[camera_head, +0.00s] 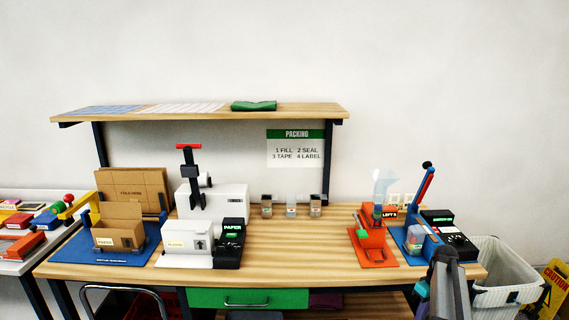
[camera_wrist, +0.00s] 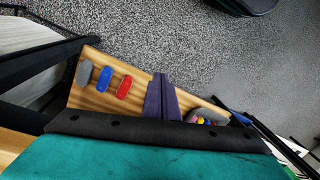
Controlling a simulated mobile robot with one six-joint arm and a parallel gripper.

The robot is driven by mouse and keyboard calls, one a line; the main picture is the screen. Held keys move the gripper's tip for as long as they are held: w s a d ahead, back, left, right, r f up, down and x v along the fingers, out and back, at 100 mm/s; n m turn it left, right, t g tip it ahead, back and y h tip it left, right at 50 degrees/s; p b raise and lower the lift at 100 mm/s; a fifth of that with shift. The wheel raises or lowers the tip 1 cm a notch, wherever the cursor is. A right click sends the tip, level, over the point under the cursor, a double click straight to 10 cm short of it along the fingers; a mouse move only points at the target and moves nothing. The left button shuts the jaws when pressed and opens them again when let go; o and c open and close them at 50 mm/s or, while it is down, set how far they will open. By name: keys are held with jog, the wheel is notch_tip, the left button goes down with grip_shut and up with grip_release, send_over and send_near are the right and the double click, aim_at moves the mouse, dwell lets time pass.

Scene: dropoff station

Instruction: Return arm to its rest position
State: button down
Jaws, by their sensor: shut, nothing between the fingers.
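My arm (camera_head: 447,283) shows at the lower right of the head view, in front of the bench's right end. My gripper (camera_wrist: 161,76) shows in the wrist view as two purple fingers side by side, shut and empty. They point over a wooden surface (camera_wrist: 92,101) and the speckled grey floor beyond it. The fingers hide part of that wooden surface. Whether they touch it, I cannot tell.
The packing bench (camera_head: 290,240) carries a cardboard box (camera_head: 120,231), a white press (camera_head: 212,200), an orange stand (camera_head: 373,245) and a blue-based lever device (camera_head: 420,225). A white bin (camera_head: 497,270) and yellow caution sign (camera_head: 556,290) stand at right. Grey, blue and red (camera_wrist: 124,87) pieces lie left of my fingers.

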jog(key=s+a+f+m+g, duration=0.1)
jog(key=s+a+f, duration=0.6)
jog(key=a+f, duration=0.4)
jog(key=s+a+f+m+g, duration=0.1)
jog(key=s+a+f+g, duration=0.1)
jog(key=s+a+f, duration=0.8)
jog(key=s+a+f+g+h, duration=0.1)
jog(key=s+a+f, duration=0.3)
jog(key=s+a, duration=0.3)
jog(key=s+a+f+m+g, duration=0.1)
jog(key=s+a+f, duration=0.3)
jog(key=s, duration=0.8)
jog(key=a, duration=0.2)
jog(key=shift+s+a+h, duration=0.2)
jog(key=shift+a+h, duration=0.2)
jog(key=shift+d+r, duration=0.1)
